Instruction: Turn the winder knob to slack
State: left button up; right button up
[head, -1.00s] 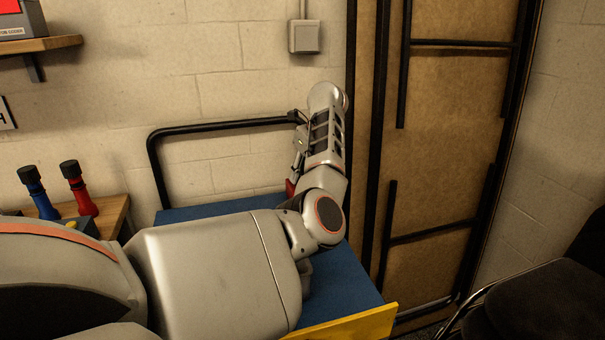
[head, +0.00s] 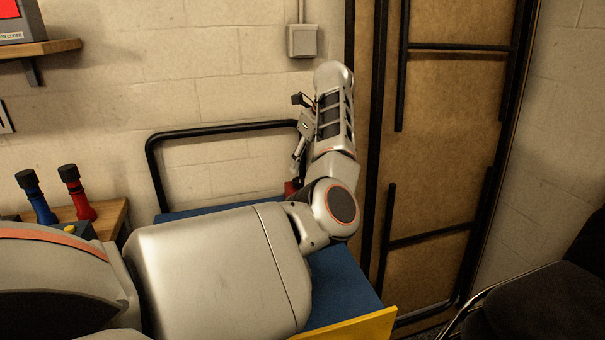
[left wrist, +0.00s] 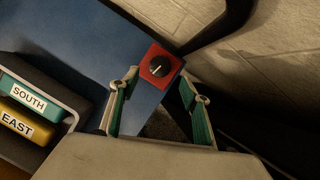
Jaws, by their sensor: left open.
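The winder knob (left wrist: 157,66) is a round black knob with a pale pointer line, set on a red square base (left wrist: 151,53) at the corner of the blue surface. In the left wrist view my left gripper (left wrist: 158,78) is open, with one green-padded finger on either side of the red base. Nothing is between the fingers in their grip, and I cannot tell how far above the knob they are. In the head view my left gripper (head: 299,155) is partly hidden beside my forearm, above a bit of the red base (head: 291,188). My right gripper is not in view.
The blue tabletop (head: 345,285) has a black rail (head: 225,126) behind it and a yellow edge board (head: 355,326) in front. Trays marked SOUTH (left wrist: 30,97) and EAST (left wrist: 18,124) stand to one side. A brown door (head: 450,120) is at the right.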

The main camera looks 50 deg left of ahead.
pick_arm(q)
jog(key=v, duration=0.5)
jog(key=shift+d+r, duration=0.1)
jog(key=shift+r, duration=0.1)
